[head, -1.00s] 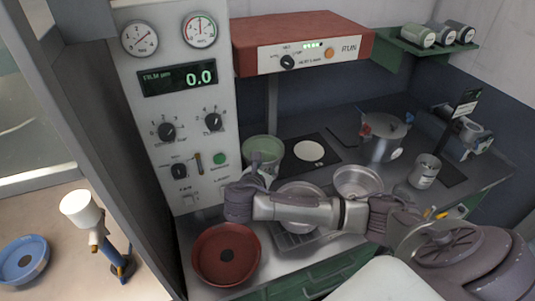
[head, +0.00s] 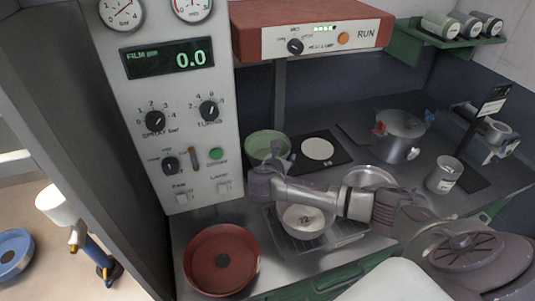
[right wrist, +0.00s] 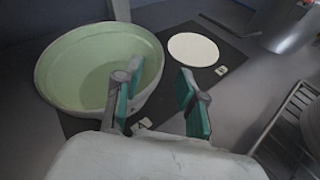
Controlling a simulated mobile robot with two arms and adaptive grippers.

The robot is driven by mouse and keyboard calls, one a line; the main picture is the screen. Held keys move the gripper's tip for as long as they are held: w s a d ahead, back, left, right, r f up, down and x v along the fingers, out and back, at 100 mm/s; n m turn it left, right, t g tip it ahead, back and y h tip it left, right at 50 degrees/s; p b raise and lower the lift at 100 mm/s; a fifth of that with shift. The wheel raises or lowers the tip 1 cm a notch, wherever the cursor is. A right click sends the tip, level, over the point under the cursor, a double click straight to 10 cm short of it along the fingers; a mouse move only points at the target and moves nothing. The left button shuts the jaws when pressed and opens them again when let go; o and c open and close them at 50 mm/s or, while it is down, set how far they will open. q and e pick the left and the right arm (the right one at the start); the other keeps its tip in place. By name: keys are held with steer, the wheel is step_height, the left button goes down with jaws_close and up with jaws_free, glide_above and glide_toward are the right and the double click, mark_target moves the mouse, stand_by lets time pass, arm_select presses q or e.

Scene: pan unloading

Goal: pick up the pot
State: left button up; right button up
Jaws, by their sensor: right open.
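A silver pot (head: 400,138) with red at its handle stands at the back right of the counter, apart from my gripper. My right gripper (head: 284,156) is at the right, near side of the green vessel. In the right wrist view its teal-padded fingers (right wrist: 158,97) are apart with nothing between them. The left finger overlaps the vessel's rim in the picture; I cannot tell whether they touch. My left gripper is not in view.
A white disc (head: 317,149) lies on the dark mat. A red pan (head: 221,262) is front left. A shiny bowl (head: 369,175) and a labelled can (head: 444,175) stand right. A red unit (head: 310,20) overhangs the counter.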

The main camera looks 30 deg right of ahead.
steer(key=shift+f+p+x, duration=0.2)
steer(key=shift+p+x, duration=0.45)
steer(key=shift+x, duration=2.3)
steer(key=shift+w+a, duration=0.1)
steer(key=shift+a, duration=0.05)
jaws_close()
steer(key=shift+r, duration=0.1)
